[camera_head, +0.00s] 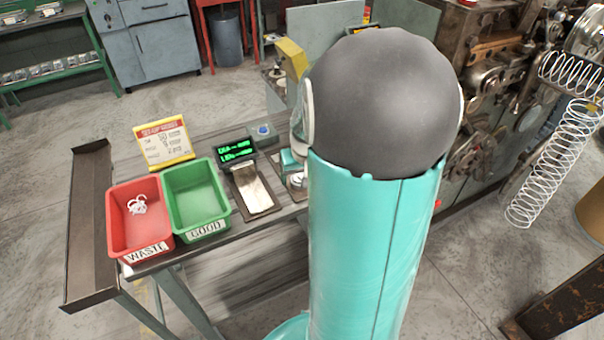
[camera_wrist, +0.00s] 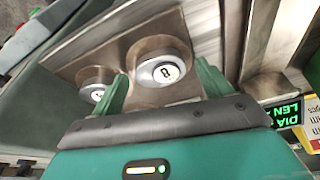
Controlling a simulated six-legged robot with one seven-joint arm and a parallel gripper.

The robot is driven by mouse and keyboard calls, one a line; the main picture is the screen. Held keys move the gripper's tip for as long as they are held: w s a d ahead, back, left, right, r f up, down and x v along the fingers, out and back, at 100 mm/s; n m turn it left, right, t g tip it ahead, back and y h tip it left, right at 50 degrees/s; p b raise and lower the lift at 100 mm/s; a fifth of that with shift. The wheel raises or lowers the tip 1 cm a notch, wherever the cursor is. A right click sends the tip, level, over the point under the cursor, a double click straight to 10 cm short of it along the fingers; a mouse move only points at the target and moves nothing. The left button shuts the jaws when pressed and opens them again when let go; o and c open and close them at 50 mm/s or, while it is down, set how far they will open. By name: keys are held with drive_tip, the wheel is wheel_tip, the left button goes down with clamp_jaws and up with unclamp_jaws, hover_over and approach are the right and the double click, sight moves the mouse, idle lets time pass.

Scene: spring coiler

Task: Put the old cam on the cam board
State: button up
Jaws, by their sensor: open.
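In the wrist view, my gripper (camera_wrist: 163,70) has its two teal fingers apart. Between them lies a round metal cam (camera_wrist: 164,72) with a white face and a dark mark like an 8. It sits on a brownish patch of a grey metal plate (camera_wrist: 117,45), which looks like the cam board. A second round cam (camera_wrist: 95,93) sits to its left, partly hidden behind the left finger. I cannot tell which cam is the old one, or whether the fingers touch the nearer cam. In the head view my arm hides most of this spot.
The coiler machine (camera_head: 490,85) stands right, with long springs (camera_head: 560,150).

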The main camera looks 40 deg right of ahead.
drive_tip(key=v, duration=1.2)
drive_tip(key=s+a+r+n+t, duration=0.1)
drive_tip(key=s+a+n, duration=0.1)
drive_tip(key=a, duration=0.6)
drive_tip(key=s+a+r+n+t+y, duration=0.1)
drive_tip(key=s+a+r, duration=0.1)
drive_tip(key=a, duration=0.6)
drive_tip(key=s+a+r+n, duration=0.2)
drive_tip(key=s+a, duration=0.1)
drive_tip(key=a, duration=0.6)
drive_tip(key=shift+s+n+t+y, duration=0.2)
drive_tip(key=shift+n+t+y, duration=0.1)
drive_tip(key=shift+t, duration=0.1)
drive_tip(key=shift+d, duration=0.1)
